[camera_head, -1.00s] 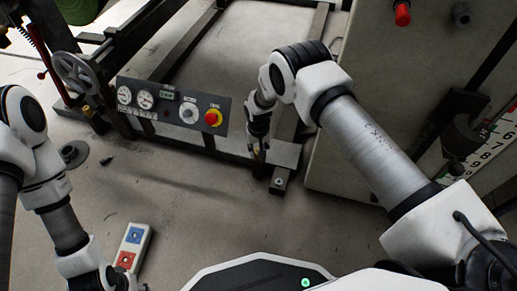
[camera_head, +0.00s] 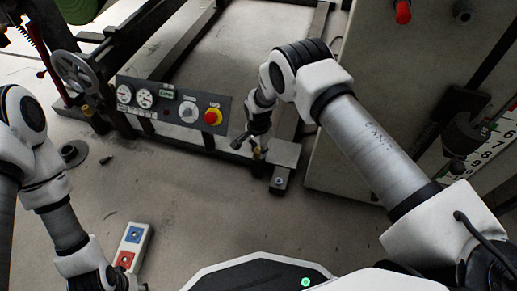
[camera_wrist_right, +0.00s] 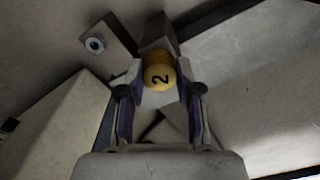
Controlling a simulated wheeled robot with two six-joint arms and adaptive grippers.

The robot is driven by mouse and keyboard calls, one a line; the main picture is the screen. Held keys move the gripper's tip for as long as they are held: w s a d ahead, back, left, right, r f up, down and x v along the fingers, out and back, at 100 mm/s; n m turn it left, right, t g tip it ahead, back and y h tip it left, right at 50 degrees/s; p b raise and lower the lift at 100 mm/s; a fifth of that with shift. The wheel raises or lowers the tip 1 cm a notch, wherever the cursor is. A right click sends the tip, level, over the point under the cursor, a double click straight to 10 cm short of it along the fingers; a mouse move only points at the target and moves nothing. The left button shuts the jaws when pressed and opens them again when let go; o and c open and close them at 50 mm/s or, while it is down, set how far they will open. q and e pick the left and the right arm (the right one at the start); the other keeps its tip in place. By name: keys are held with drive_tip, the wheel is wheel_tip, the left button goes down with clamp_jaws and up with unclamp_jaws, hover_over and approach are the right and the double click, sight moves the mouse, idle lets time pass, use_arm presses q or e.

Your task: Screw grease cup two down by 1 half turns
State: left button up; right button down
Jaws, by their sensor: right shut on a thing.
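Grease cup two is a yellow round cap (camera_wrist_right: 159,76) with a black "2" on its top, seen in the right wrist view. It sits on a block at the end of a dark beam. My right gripper (camera_wrist_right: 160,88) is shut on it, with one finger on each side of the cap. In the head view my right gripper (camera_head: 250,146) points down at the beam by the control panel, and the cup is mostly hidden there.
A control panel (camera_head: 175,107) with gauges, knobs and a red button stands left of my right gripper. A handwheel (camera_head: 76,72) is farther left. A large pale cabinet (camera_head: 370,90) stands at the right. A two-button box (camera_head: 132,247) lies on the floor.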

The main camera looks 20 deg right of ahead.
sight(258, 150)
drive_tip(key=m, duration=0.5)
drive_tip(key=shift+m, duration=0.4)
idle(0.3)
drive_tip(key=c, duration=0.8)
unclamp_jaws()
drive_tip(key=shift+o, duration=0.2)
wheel_tip(258, 150, up, 12)
